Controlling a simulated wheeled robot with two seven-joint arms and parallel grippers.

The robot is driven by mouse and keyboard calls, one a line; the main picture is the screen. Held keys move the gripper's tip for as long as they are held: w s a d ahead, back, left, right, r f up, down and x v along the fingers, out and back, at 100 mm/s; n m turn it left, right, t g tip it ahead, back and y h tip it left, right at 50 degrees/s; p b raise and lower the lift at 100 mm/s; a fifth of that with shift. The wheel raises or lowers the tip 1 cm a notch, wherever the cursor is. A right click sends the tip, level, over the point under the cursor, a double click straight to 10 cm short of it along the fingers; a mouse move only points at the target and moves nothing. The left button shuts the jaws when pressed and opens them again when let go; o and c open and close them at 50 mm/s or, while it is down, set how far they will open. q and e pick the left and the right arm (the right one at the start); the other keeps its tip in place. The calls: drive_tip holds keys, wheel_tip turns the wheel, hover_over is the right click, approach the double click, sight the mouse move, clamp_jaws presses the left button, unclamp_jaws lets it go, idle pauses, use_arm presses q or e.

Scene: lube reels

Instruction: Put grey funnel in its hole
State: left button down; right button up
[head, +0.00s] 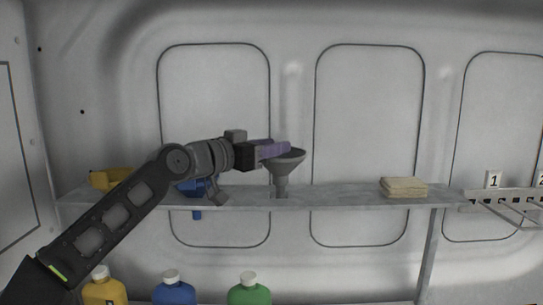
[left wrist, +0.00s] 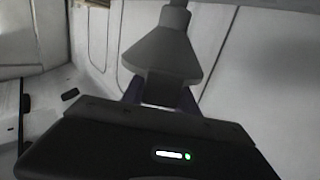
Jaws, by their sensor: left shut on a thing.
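The grey funnel (head: 283,168) is upright at the shelf, wide mouth up and spout down, in the head view. My left gripper (head: 277,149) reaches in from the left and is shut on the funnel near its rim. In the left wrist view the funnel (left wrist: 162,54) stands out beyond the gripper, its cone and spout in sight. The spout's lower end meets the shelf (head: 340,195) in the head view; I cannot tell whether it sits in a hole, and no hole shows. My right gripper is not in view.
A yellow funnel (head: 108,178) and a blue one (head: 196,188), partly behind my arm, are at the shelf's left. A beige stack of cloths (head: 403,187) lies at its right. Yellow, blue and green bottles (head: 249,290) stand below. A numbered rack (head: 503,198) is far right.

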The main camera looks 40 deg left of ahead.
sight(280, 170)
use_arm(q)
drive_tip(key=shift+f, duration=0.95)
drive_tip(key=shift+f+b, duration=0.55)
drive_tip(key=shift+b, duration=0.1)
drive_tip(key=c, duration=0.9)
unclamp_jaws()
drive_tip(key=shift+r, duration=0.2)
